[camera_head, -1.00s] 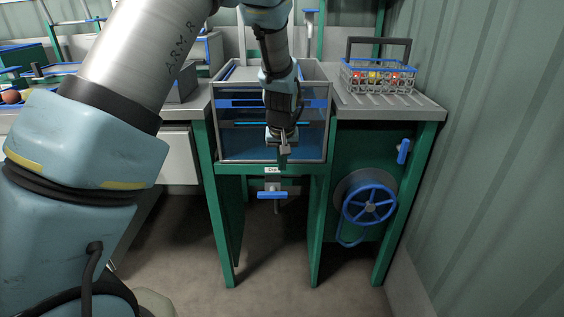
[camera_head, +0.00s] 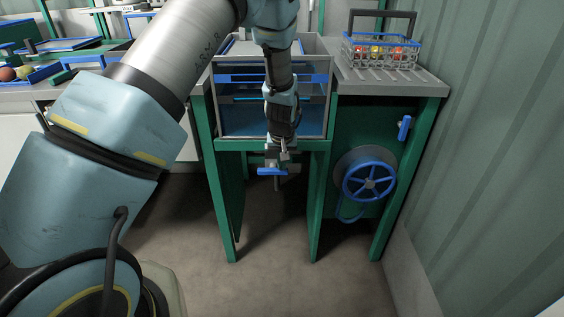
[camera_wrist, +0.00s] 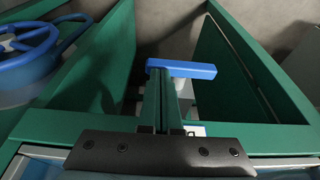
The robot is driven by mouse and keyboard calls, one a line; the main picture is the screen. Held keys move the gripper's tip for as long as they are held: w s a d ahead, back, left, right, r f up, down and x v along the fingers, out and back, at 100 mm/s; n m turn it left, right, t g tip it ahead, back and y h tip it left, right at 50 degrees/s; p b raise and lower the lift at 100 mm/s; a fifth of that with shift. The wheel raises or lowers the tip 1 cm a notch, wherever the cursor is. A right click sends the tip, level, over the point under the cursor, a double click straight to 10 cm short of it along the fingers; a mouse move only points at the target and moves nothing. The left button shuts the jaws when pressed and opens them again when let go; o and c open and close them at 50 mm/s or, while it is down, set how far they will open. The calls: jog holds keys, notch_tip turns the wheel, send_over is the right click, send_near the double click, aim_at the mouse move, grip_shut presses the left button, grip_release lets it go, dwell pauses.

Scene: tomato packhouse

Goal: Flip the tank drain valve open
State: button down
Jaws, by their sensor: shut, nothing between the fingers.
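The tank drain valve has a blue lever handle (camera_head: 271,171) lying crosswise under the front of the tank (camera_head: 270,105). In the wrist view the blue handle (camera_wrist: 181,69) lies just beyond the fingertips, with a grey valve body (camera_wrist: 184,90) partly hidden beneath it. My gripper (camera_head: 283,154) points down in front of the tank, just above the handle. In the wrist view my gripper (camera_wrist: 162,82) is shut with its fingers together and nothing between them. The fingertips overlap the handle's near edge in the picture; I cannot tell whether they touch.
A blue handwheel (camera_head: 369,181) sits on the green panel to the right, with a small blue lever (camera_head: 404,128) above it. Green legs (camera_head: 318,200) flank the valve. A wire basket (camera_head: 381,53) stands on the counter. The floor below the valve is clear.

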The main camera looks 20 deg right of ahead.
jog(key=shift+s+d+f+t+y+p, duration=0.15)
jog(key=shift+d+t+y+p, duration=0.2)
jog(key=shift+y, duration=0.25)
dwell(0.3)
notch_tip(320, 180, down, 7)
jog(key=m+t+y+b, duration=0.3)
jog(key=t+y+b, duration=0.4)
jog(key=y+b, duration=0.5)
jog(key=shift+s+d+t+y+b, duration=0.15)
jog(key=shift+d+t+y+b, duration=0.2)
jog(key=shift+b, duration=0.45)
jog(key=shift+a+f, duration=0.1)
jog(key=shift+a, duration=0.05)
